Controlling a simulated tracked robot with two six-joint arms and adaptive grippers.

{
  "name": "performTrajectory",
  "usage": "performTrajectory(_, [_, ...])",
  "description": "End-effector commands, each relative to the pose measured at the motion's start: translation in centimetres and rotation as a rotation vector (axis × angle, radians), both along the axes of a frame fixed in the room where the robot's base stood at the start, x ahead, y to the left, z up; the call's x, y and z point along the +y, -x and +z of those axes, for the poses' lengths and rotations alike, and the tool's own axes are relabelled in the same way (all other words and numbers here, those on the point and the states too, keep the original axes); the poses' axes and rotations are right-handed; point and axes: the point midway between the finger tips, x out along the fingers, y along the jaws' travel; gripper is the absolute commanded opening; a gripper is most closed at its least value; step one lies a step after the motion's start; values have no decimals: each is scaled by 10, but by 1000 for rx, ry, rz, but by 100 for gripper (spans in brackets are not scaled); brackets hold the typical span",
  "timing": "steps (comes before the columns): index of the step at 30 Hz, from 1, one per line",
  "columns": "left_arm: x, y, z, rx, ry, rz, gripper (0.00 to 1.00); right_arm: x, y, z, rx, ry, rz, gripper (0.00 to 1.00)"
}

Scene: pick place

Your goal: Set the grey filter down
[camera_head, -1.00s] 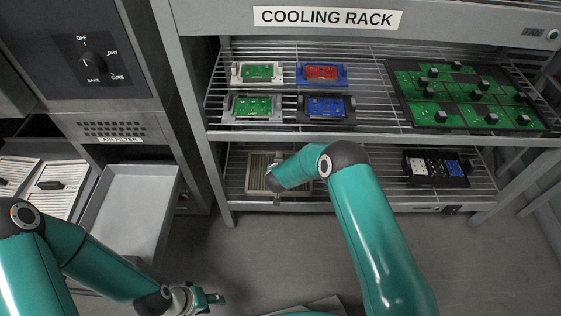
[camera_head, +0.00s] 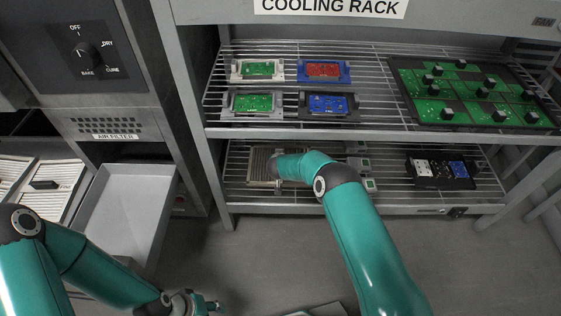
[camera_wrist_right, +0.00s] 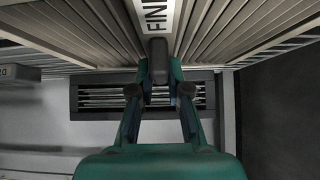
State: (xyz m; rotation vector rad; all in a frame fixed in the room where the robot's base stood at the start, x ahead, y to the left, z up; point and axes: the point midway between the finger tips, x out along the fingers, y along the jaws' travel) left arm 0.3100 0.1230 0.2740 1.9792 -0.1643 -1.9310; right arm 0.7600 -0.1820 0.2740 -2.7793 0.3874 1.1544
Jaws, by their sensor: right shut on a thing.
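The grey filter (camera_head: 259,168), a ribbed pale grey panel, is at the left end of the cooling rack's lower shelf (camera_head: 235,196), partly hidden by my right arm. I cannot tell whether its underside touches the wires. My right gripper (camera_wrist_right: 159,68) is shut on the filter's dark handle (camera_wrist_right: 158,52); the wrist view shows the ribbed face (camera_wrist_right: 215,30) and a label with part of a word, "FINI". In the head view this gripper is mostly hidden by its own wrist. My left gripper (camera_head: 210,305) is low in the picture, away from the rack, and too small to read.
The upper shelf holds several circuit boards in frames and a large green panel (camera_head: 455,90). A black holder (camera_head: 440,172) and small green-marked blocks (camera_head: 369,184) are on the lower shelf. At left are an empty grey tray (camera_head: 120,215) and pale ribbed filters (camera_head: 50,190).

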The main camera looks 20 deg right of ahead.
Motion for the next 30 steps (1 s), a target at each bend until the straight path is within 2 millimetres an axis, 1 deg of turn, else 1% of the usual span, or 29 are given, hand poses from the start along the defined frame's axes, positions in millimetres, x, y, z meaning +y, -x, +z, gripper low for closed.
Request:
performTrajectory(3, [0, 0, 1, 0, 0, 0, 40, 0, 0, 1, -1, 0, 0, 0])
performTrajectory(6, [0, 0, -2, -1, 0, 0, 40, 0, 0, -2, -1, 0, 0, 0])
performTrajectory(7, [0, 0, -1, -1, 0, 0, 40, 0, 0, -1, 0, 0, 0, 21])
performTrajectory(9, [0, 0, -1, -1, 0, 0, 40, 0, 0, -1, 0, 0, 0, 33])
performTrajectory(11, [0, 0, -1, 0, 0, 0, 40, 0, 0, -1, 0, 0, 0, 41])
performTrajectory(19, [0, 0, 0, 0, 0, 0, 40, 0, 0, 0, 0, 1, -1, 41])
performTrajectory(23, [0, 0, 3, 0, 0, 0, 40, 0, 1, 3, 0, 1, 0, 41])
performTrajectory(26, [0, 0, 7, 0, 0, 0, 40, 0, 6, 9, 2, 2, 0, 41])
performTrajectory(30, [0, 0, 17, 0, 0, 0, 40, 3, 18, 23, 3, 3, 1, 41])
